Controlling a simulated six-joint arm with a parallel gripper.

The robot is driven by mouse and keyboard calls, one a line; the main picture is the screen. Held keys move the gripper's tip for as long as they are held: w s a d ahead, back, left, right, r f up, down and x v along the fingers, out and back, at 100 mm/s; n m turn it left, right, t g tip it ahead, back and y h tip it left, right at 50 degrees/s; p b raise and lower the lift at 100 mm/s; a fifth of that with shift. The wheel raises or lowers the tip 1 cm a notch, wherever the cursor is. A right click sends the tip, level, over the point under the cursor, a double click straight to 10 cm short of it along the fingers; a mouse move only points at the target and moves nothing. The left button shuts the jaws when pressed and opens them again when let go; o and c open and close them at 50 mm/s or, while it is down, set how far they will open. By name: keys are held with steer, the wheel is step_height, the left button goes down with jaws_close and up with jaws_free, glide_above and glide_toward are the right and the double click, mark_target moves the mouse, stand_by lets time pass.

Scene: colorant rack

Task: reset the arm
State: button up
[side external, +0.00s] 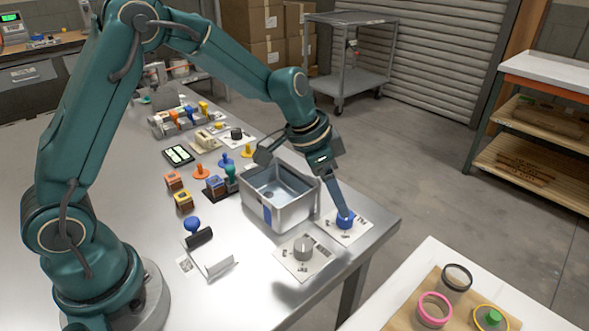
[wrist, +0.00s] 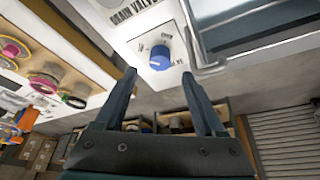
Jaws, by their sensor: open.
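My gripper (side external: 343,207) points down at the right end of the metal bench, its fingers just above or at a blue knob (side external: 346,222) on a white printed plate. In the wrist view my gripper (wrist: 158,74) is open, with its two fingers apart and nothing held between them. The blue knob also shows there (wrist: 160,58), beyond the fingertips and roughly between them. The side view does not show clearly whether the fingers touch the knob.
A grey metal bin (side external: 290,212) stands just left of the gripper. A grey knob (side external: 303,247) on another plate is in front. Stamps, small blocks and a rack (side external: 178,122) lie farther back. A separate table (side external: 480,265) with coloured rings is at lower right.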

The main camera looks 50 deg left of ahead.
steer(key=shift+r, duration=0.1)
steer(key=s+a+r+t, duration=0.1)
steer(key=s+r+t, duration=0.1)
steer(key=s+r, duration=0.35)
steer(key=s+r+t, duration=0.1)
steer(key=s+r, duration=0.1)
steer(key=r, duration=0.6)
steer(key=s+a+f+n+y, duration=0.1)
steer(key=s+f+n, duration=0.1)
steer(key=s, duration=0.5)
steer(key=s+a+f+n+g+y, duration=0.1)
steer(key=s+a+f+n, duration=0.1)
steer(key=s+n, duration=0.2)
steer(key=s, duration=0.3)
steer(key=shift+a+n+y, duration=0.3)
